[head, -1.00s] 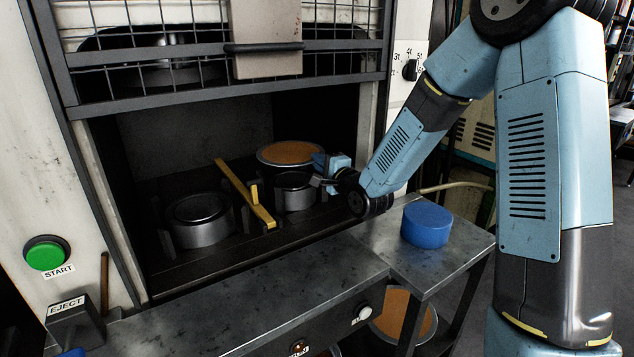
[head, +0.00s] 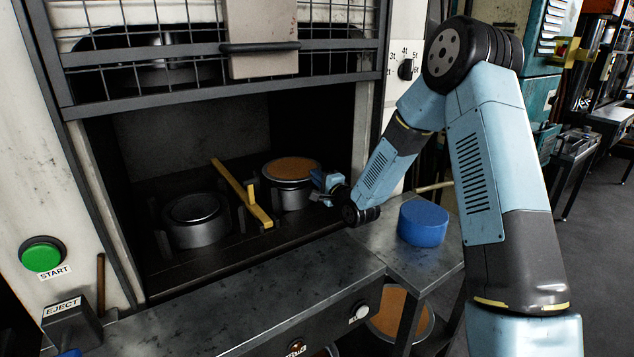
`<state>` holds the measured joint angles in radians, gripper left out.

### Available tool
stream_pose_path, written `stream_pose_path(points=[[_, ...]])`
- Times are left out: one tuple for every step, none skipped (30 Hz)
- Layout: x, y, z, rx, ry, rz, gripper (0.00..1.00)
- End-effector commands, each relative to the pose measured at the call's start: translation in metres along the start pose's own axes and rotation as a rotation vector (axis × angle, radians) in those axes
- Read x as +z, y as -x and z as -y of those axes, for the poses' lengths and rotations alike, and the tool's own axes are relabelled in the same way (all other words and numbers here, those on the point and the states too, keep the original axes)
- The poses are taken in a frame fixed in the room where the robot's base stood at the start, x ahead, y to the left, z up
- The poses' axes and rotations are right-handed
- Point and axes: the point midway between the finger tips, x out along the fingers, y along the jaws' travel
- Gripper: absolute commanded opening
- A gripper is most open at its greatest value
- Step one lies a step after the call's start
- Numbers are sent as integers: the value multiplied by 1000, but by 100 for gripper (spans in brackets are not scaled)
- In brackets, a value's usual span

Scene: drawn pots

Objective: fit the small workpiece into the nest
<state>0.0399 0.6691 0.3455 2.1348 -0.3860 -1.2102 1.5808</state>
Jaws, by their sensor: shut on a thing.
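The workpiece, a round piece with a brown top and metal rim (head: 291,168), is over the right-hand nest (head: 285,196) inside the press. The nest is a dark metal cylinder, and the workpiece covers its top. I cannot tell whether the workpiece is seated or still slightly above it. My gripper (head: 322,188) is at the right side of the workpiece, shut on its edge; the fingertips are small and partly hidden. A second, similar metal nest (head: 196,232) stands to the left with its top uncovered.
A yellow bar (head: 238,188) with an upright stub lies between the two nests. The mesh guard (head: 190,70) is raised above the opening. A blue cylinder (head: 423,224) stands on the side table, right of my forearm. Another brown-topped piece (head: 392,315) is below the table.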

Motion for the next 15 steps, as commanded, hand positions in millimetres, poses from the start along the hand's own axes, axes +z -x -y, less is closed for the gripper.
stream_pose_path(points=[[0,0,-7,1,-1,1,0],[0,0,-10,1,-1,0,0],[0,1,-13,0,-1,0,0],[-1,1,-14,-1,0,0,0],[-1,1,-14,-1,1,0,0],[-1,1,-14,-1,1,0,0],[-1,1,-14,-1,1,0,0],[-1,1,-13,-2,1,0,0],[-1,1,-13,-1,1,0,0],[-1,1,-13,-1,1,0,0],[-1,1,-14,-1,1,0,0],[-1,1,-14,-1,1,0,0],[-1,1,-15,-1,1,0,0],[-1,1,-16,-1,1,0,0],[-1,1,-17,-1,1,0,0]])
